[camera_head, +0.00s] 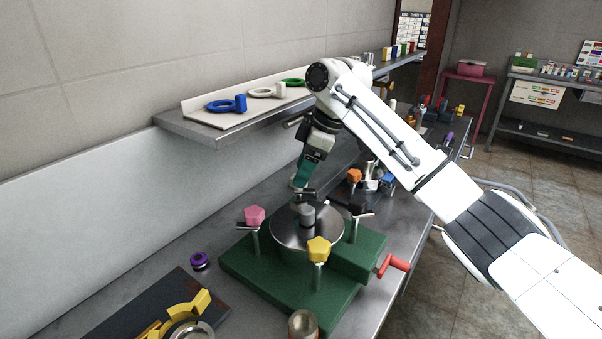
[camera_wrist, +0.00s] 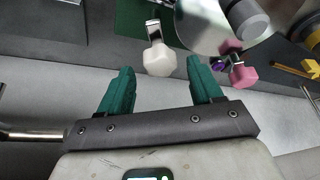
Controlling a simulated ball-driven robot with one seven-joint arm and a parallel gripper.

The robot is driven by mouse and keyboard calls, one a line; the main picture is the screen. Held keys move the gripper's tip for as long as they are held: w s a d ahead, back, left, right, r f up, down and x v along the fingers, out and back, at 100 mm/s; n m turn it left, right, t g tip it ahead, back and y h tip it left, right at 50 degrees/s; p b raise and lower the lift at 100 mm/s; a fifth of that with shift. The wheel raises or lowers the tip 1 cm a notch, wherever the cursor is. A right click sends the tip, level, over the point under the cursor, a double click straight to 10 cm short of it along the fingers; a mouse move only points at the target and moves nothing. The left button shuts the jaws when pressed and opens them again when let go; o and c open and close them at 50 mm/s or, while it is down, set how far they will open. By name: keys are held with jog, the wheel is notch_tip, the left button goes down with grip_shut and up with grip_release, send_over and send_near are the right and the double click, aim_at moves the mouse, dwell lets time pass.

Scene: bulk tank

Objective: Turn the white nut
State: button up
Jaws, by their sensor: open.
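The white nut (camera_wrist: 159,61) is a hexagonal knob on a metal bolt with a small cross arm. In the wrist view it lies ahead of and between my two green fingers, with a gap to each, not gripped. My gripper (camera_wrist: 160,79) is open and empty. In the head view my gripper (camera_head: 304,183) points down at the back edge of the round metal lid (camera_head: 290,236) on the green base (camera_head: 262,279). The white nut is hidden behind it there.
A pink nut (camera_head: 254,216), a yellow nut (camera_head: 318,249) and a black nut (camera_head: 360,207) stand around the lid, with a grey knob (camera_head: 307,214) at its middle. A red handle (camera_head: 393,264) sticks out at right. A shelf (camera_head: 215,126) runs along the wall behind.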

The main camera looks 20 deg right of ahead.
jog(key=shift+x, duration=0.9)
jog(key=shift+r, duration=0.1)
jog(key=c, duration=1.1)
